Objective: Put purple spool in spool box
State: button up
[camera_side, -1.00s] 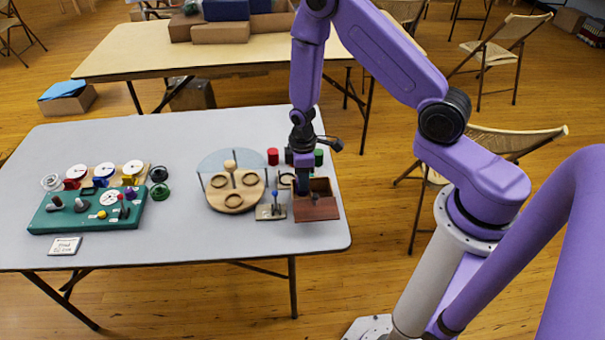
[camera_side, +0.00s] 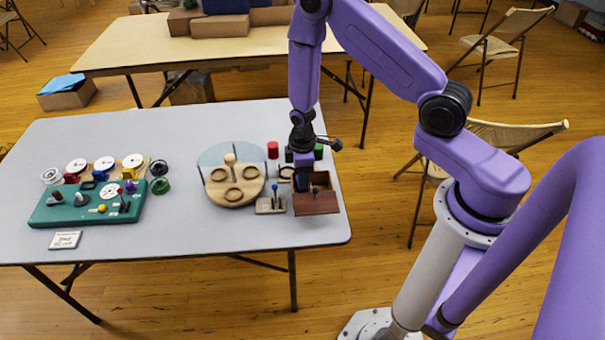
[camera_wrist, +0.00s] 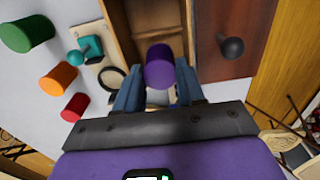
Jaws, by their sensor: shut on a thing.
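The purple spool (camera_wrist: 159,66) is upright between my fingertips in the wrist view, with my gripper (camera_wrist: 158,88) shut on it. It is over the open wooden spool box (camera_wrist: 121,33), within the box's outline. I cannot tell whether it touches the box floor. In the side view my gripper (camera_side: 303,182) points down at the reddish-brown box (camera_side: 318,203) near the table's right end. The spool is hidden there by the gripper. A brown panel with a dark knob (camera_wrist: 232,47) adjoins the box in the wrist view.
Green (camera_wrist: 28,33), orange (camera_wrist: 58,78) and red (camera_wrist: 75,107) spools stand left of the box in the wrist view. A round wooden tray (camera_side: 233,196) with a clear panel is left of the box in the side view. A green device (camera_side: 87,209) is farther left.

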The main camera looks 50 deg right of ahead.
jog(key=o, duration=0.9)
jog(key=shift+w+d, duration=0.1)
jog(key=shift+r, duration=0.15)
jog(key=shift+r, duration=3.65)
